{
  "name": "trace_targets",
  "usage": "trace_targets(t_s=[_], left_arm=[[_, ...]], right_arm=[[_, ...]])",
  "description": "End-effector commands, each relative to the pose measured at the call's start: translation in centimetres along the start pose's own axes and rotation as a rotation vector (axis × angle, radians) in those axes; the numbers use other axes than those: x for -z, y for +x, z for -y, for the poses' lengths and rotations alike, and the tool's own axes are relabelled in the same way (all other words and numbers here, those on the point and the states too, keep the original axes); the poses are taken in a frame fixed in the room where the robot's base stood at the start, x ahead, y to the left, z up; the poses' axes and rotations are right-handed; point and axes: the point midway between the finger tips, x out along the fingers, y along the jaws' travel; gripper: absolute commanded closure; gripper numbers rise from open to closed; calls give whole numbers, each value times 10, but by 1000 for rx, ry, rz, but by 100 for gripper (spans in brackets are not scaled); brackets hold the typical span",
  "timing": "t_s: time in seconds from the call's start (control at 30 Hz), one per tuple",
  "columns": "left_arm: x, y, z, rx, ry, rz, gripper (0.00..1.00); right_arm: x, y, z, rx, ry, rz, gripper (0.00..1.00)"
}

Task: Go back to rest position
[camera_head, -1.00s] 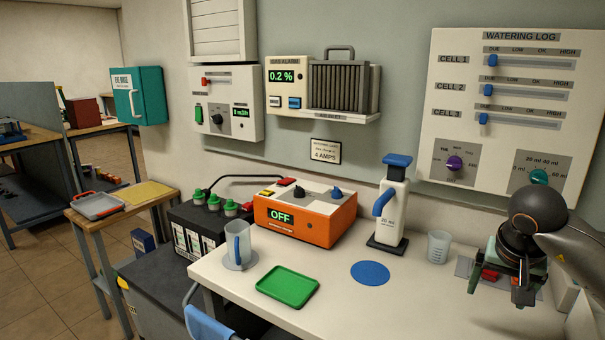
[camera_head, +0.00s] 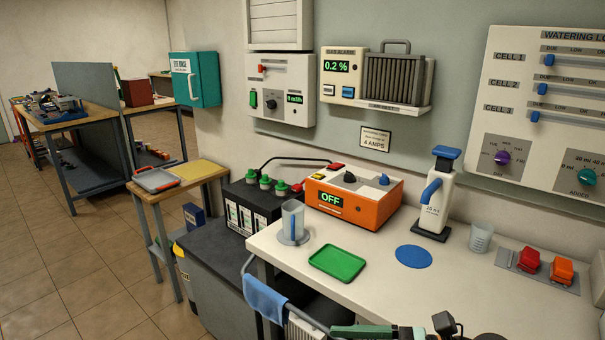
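My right gripper (camera_head: 420,331) shows only in part at the bottom edge of the head view, as green and black pieces below the white bench (camera_head: 470,290). It appears clear of the bench objects. Its fingertips cannot be made out, so its opening is hidden. My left gripper is not in view. On the bench stand an orange charger (camera_head: 350,205) reading OFF, a clear jug (camera_head: 292,222), a green tray (camera_head: 338,263), a blue disc (camera_head: 413,256), a white dispenser with blue handle (camera_head: 436,200) and a small beaker (camera_head: 481,238).
Red (camera_head: 528,260) and orange (camera_head: 560,271) connectors sit on a grey plate at the bench's right. A black battery (camera_head: 250,205) with green caps stands left of the bench. A blue cloth (camera_head: 265,298) hangs on a rail in front. The floor (camera_head: 90,270) is open at left.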

Motion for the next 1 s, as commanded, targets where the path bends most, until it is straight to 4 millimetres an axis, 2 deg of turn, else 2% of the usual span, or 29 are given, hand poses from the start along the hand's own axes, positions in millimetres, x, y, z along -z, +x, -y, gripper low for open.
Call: trace_targets(t_s=[0.03,0.1,0.17,0.23,0.27,0.3,0.37,0.4,0.5,0.57,0.6,0.7,0.77,1.0], left_arm=[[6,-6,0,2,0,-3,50],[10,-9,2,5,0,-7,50],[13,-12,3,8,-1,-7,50],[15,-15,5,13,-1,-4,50],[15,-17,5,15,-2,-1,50],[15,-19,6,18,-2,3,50],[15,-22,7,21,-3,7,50],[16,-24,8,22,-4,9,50],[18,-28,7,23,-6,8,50],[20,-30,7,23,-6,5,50],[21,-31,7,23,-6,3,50],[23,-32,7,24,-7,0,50],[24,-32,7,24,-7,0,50],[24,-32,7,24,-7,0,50]], right_arm=[[-12,5,-2,50,226,144,11],[-20,2,8,128,561,345,11],[-15,-7,20,194,861,512,11],[6,-22,33,276,1216,703,11],[19,-30,36,312,1370,786,11],[42,-40,39,362,1576,898,11],[83,-55,35,442,1882,1068,11],[112,-64,26,497,2070,1179,11],[174,-77,-6,618,2446,1420,11],[204,-81,-29,682,2618,1543,11],[219,-83,-45,-680,-2551,-1519,11],[247,-84,-76,-651,-2339,-1428,11],[256,-84,-90,-639,-2258,-1394,11],[256,-84,-90,-639,-2258,-1394,11]])
